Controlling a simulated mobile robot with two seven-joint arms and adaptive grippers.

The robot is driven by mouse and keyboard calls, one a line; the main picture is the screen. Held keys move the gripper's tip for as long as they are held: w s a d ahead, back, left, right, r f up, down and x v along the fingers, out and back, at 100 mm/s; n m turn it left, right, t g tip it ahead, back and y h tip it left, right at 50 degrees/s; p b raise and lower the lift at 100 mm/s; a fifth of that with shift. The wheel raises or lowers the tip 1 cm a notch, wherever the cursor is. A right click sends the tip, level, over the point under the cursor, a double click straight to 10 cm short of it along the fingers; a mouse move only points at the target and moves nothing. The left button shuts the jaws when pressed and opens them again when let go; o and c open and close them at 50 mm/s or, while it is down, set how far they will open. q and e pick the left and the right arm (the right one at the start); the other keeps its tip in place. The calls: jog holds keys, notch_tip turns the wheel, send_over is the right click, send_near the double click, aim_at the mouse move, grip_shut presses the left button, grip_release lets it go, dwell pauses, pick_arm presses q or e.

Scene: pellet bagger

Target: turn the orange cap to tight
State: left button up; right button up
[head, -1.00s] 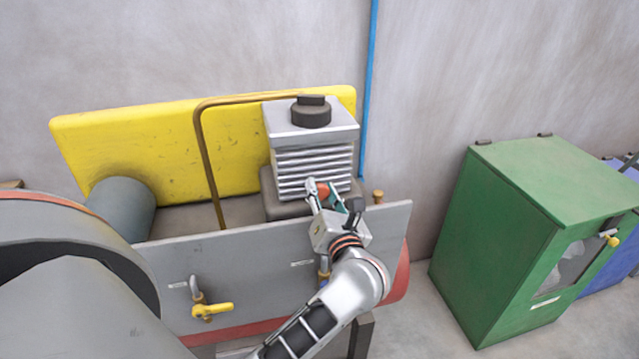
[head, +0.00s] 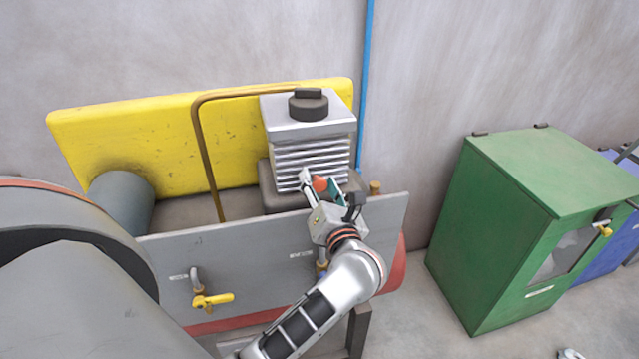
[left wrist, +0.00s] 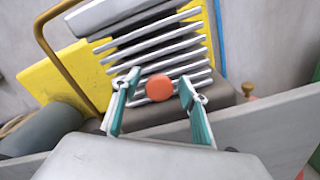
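The orange cap (head: 320,184) is a small round knob low on the front of the ribbed grey engine block. It also shows in the left wrist view (left wrist: 159,88), face-on between the fingertips. My left gripper (head: 320,183) is open, with one finger on each side of the cap. In the left wrist view the gripper (left wrist: 158,84) shows a gap between each fingertip and the cap. No mark on the cap shows how tight it is. A small pale piece at the bottom right edge of the head view looks like my right gripper (head: 572,354), mostly cut off.
A grey panel (head: 240,258) with a yellow-handled valve (head: 212,300) stands below the engine block (head: 310,152). A black cap (head: 308,104) sits on the block's top. A brass pipe (head: 207,155) rises to its left. A green cabinet (head: 500,235) stands right, with bare floor before it.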

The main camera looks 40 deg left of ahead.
aim_at(315, 137)
pick_arm(q)
notch_tip(315, 137, up, 10)
jog(key=shift+r, duration=0.1)
dwell(0.5)
